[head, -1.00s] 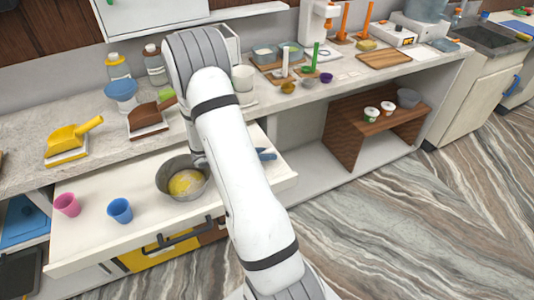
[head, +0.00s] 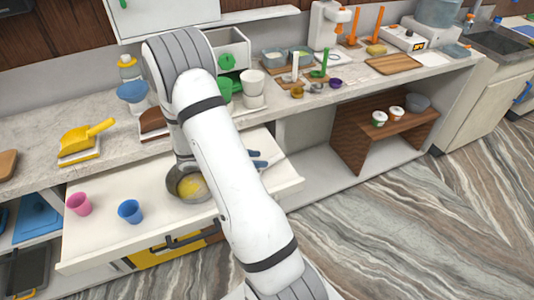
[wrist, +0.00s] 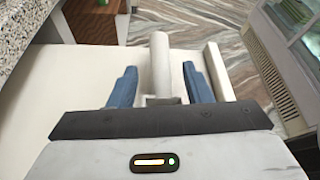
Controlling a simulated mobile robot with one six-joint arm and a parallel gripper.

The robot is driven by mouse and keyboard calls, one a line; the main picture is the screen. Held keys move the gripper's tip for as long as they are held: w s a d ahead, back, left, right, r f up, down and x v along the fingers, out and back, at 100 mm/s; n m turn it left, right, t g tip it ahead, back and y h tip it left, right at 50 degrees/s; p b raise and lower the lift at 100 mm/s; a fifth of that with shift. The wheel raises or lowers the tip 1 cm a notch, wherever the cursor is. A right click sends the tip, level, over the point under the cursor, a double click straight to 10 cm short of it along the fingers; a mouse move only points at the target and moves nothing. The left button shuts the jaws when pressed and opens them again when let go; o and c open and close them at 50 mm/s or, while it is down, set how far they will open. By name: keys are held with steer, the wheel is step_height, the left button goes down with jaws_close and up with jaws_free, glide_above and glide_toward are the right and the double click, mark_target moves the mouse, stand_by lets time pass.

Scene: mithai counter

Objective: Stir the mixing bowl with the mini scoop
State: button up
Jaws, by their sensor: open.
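The mixing bowl (head: 173,183) is grey metal with yellow contents and sits in the open white drawer, partly hidden by my arm. My gripper (wrist: 160,88) is open, its two blue fingers apart, low over the drawer to the right of the bowl. In the wrist view, a pale object with a round handle-like bar (wrist: 160,58) lies between the fingers. It may be the mini scoop, but its full shape is hidden. In the head view, the blue fingers show at the drawer's right part, just beyond my arm.
A pink cup (head: 79,204) and a blue cup (head: 130,211) stand in the drawer's left part. The drawer's side wall (wrist: 218,70) is close to the right finger. A yellow scoop (head: 82,138) and several containers stand on the counter behind.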

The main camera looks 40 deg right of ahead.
step_height(320, 180, up, 8)
steer(key=p, duration=0.5)
steer(key=s+a+r+m+t+y, duration=0.4)
steer(key=s+a+r+m+y, duration=0.2)
steer(key=a, duration=0.5)
steer(key=s+a+r+m+t+y, duration=0.3)
steer(key=s+a+r+m+y, duration=0.3)
steer(key=s+a+r+m, duration=0.2)
steer(key=a+r+m, duration=0.2)
steer(key=a+r, duration=0.1)
steer(key=r, duration=0.1)
steer(key=shift+r+m+t+y, duration=0.3)
steer(key=shift+r+t+y, duration=0.05)
steer(key=shift+t+y, duration=0.05)
steer(key=shift+c, duration=0.2)
